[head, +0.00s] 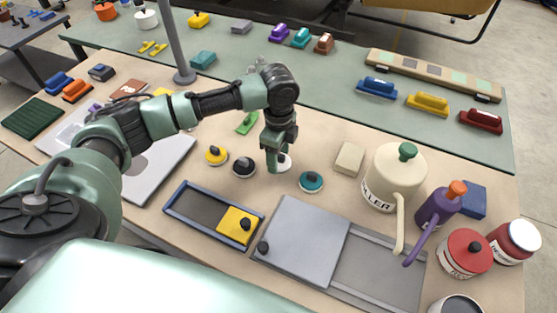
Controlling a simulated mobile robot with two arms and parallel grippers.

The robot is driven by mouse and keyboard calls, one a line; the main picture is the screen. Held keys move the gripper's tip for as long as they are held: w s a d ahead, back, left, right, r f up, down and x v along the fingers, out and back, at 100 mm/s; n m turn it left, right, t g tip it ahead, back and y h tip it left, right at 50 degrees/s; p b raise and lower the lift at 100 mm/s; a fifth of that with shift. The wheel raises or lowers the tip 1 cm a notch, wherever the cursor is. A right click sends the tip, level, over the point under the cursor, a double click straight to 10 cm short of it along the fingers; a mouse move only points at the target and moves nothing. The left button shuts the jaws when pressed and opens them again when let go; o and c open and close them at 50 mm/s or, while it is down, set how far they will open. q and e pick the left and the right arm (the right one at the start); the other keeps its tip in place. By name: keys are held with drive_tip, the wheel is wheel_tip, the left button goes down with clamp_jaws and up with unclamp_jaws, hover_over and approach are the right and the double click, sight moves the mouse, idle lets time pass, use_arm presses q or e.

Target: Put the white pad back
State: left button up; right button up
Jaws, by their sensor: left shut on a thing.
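The white pad (286,163) is a small round disc in the middle of the table, partly hidden behind my left gripper's fingers. My left gripper (274,162) points down and is shut on the white pad. The pad is at or just above the tabletop; I cannot tell which. It is in line with similar round pads: a yellow one (216,156) and a black one (244,166) on its left, and a teal one (311,182) on its right. My right gripper is not in view.
In front are a blue-rimmed tray (188,210) with a yellow block (240,225) and a grey sliding panel (302,238). A beige block (349,159), a cream filler can (393,178) and a purple can (437,208) stand to the right. A grey post (178,45) rises at the back.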

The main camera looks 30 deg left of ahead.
sight(279, 163)
use_arm(q)
wheel_tip(279, 163, down, 2)
drive_tip(key=shift+f, duration=0.45)
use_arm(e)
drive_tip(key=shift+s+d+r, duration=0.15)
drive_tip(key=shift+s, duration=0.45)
use_arm(q)
drive_tip(key=o, duration=1.2)
drive_tip(key=shift+f, duration=0.1)
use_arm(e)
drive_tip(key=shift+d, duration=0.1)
use_arm(q)
wheel_tip(279, 163, up, 11)
drive_tip(key=shift+r+b, duration=0.1)
drive_tip(key=shift+b, duration=0.7)
drive_tip(key=shift+r, duration=0.55)
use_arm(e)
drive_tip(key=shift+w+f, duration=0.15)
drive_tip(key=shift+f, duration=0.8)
